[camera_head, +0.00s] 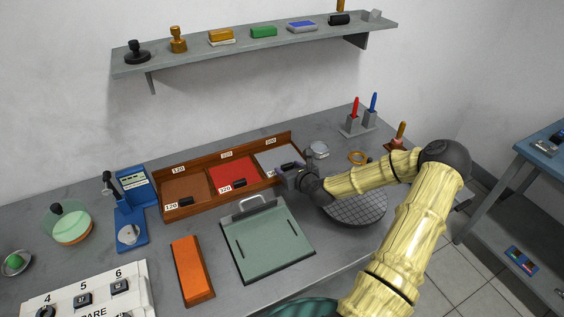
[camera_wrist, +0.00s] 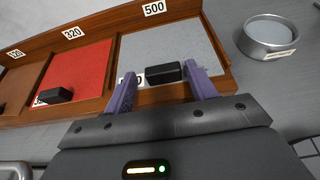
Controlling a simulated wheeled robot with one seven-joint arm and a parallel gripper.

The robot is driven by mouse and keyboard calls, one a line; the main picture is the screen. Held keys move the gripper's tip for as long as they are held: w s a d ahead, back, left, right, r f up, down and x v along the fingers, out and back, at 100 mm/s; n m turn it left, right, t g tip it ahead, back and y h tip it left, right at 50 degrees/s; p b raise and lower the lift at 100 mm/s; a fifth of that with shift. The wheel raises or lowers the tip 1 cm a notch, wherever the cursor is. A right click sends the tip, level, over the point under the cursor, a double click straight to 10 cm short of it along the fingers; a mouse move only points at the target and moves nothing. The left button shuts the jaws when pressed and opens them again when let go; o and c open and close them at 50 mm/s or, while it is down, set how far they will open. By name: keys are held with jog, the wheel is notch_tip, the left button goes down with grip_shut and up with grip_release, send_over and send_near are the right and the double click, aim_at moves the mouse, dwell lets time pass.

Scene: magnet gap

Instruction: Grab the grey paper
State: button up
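The grey paper (camera_wrist: 172,48) lies flat in the right-hand compartment of a wooden tray (camera_head: 187,213), under a label reading 500. It also shows in the head view (camera_head: 279,158), partly behind my gripper. A black block (camera_wrist: 164,73) sits on the paper's near edge. My gripper (camera_wrist: 163,82) is open, its two purple fingers on either side of the black block. I cannot tell whether the fingers touch the block or the paper. In the head view my gripper (camera_head: 290,178) is at the tray's right end.
Red (camera_head: 230,172) and brown (camera_head: 187,188) papers with black blocks fill the other compartments. A round metal tin (camera_wrist: 269,36) stands right of the tray. A green board (camera_head: 267,243) with a handle lies in front, beside an orange block (camera_head: 192,270). A shelf (camera_head: 190,58) hangs above.

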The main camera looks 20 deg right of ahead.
jog(key=shift+d, duration=0.2)
jog(key=c, duration=0.8)
jog(key=shift+o, duration=0.2)
jog(key=shift+d+r, duration=0.1)
jog(key=shift+r, duration=0.35)
notch_tip(320, 180, up, 9)
jog(key=shift+a, duration=0.2)
jog(key=shift+d, duration=0.1)
